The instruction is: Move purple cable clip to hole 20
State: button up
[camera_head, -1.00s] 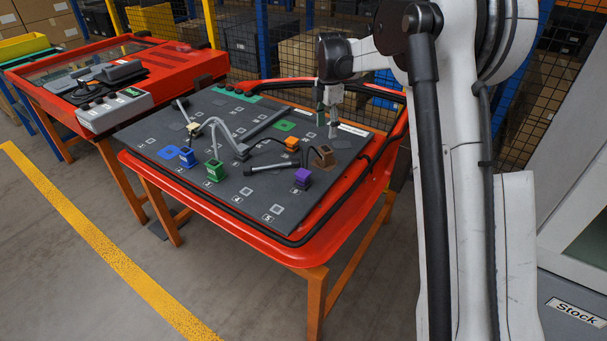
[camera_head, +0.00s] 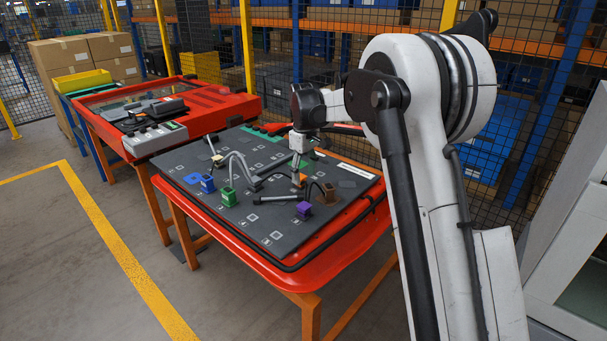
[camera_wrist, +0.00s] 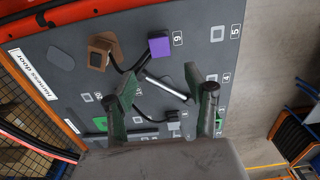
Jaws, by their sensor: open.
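The purple cable clip (camera_head: 304,209) sits on the dark board (camera_head: 262,228) near its front right. It also shows in the wrist view (camera_wrist: 160,46), beside a label that looks like 9, with a dark cable running to it. My gripper (camera_head: 297,176) hangs over the board, behind the purple clip and close to the orange clip (camera_head: 301,178). In the wrist view my gripper (camera_wrist: 162,95) has its two fingers spread apart with nothing between the tips; the purple clip lies beyond them. I cannot make out which marked hole is 20.
A brown clip (camera_head: 327,192) stands right of the purple one. Green (camera_head: 228,196) and blue (camera_head: 208,184) clips stand further left. Grey cables arch over the board. The board lies on a red-rimmed table (camera_head: 252,262). A mesh fence stands behind.

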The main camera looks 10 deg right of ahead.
aim_at(304, 206)
notch_tip(304, 206, down, 13)
jog(key=shift+f, duration=0.2)
dwell(0.4)
grip_shut()
dwell(0.4)
jog(key=shift+w+r, duration=0.1)
jog(key=shift+r, duration=0.25)
dwell(0.6)
jog(key=c, duration=0.8)
grip_release()
grip_shut()
jog(key=shift+r, duration=0.1)
jog(key=shift+r+p, duration=1.2)
jog(key=shift+r, duration=2.25)
